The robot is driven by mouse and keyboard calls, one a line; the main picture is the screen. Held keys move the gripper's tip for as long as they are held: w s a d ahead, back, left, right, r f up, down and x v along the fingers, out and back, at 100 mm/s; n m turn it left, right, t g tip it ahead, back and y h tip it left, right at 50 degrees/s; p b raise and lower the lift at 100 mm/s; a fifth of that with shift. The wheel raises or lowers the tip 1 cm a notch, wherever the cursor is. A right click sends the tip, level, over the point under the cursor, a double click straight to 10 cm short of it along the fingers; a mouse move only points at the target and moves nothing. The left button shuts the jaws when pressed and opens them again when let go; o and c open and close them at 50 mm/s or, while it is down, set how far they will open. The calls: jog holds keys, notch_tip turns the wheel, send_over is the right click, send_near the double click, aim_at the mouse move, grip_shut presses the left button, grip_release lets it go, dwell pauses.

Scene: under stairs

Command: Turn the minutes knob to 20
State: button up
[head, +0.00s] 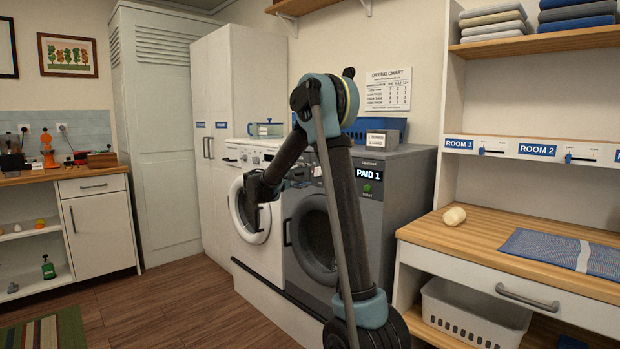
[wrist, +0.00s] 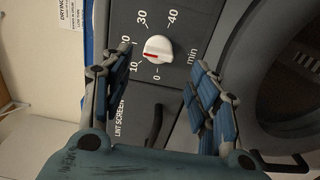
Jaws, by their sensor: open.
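The minutes knob (wrist: 157,47) is white and round with a red mark on its face, on a dark grey panel in the wrist view. I cannot tell exactly which number the red mark points at. My gripper (wrist: 158,72) is open, one finger on each side of the knob, with nothing between them in contact that I can see. In the head view my gripper (head: 262,188) is in front of the machines, and the knob is hidden.
The grey dryer (head: 405,185) shows a "PAID 1" display and stands beside a white washer (head: 247,235). A drying chart (head: 388,90) hangs behind. A wooden counter (head: 470,225) with a blue cloth stands at right. The floor (head: 180,310) at left front is clear.

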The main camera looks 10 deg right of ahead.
jog(key=v, duration=0.6)
jog(key=shift+s, duration=0.1)
jog(key=s+d+f+m+g+y, duration=0.2)
jog(key=s+d+f+g+y, duration=0.15)
jog(key=s+d, duration=0.65)
jog(key=s+d+f+m+g+y, duration=0.1)
jog(key=s+d+f+g+y, duration=0.35)
jog(key=s, duration=0.85)
jog(key=s+a+f+m+y, duration=0.2)
jog(key=s+f+y, duration=0.1)
jog(key=s+f, duration=0.6)
jog(key=s+a+f+m+y, duration=0.2)
jog(key=s+f, duration=0.7)
jog(key=s, duration=0.8)
jog(key=shift+s+a+y, duration=0.35)
jog(key=shift+a+y, duration=0.15)
jog(key=shift+y, duration=0.3)
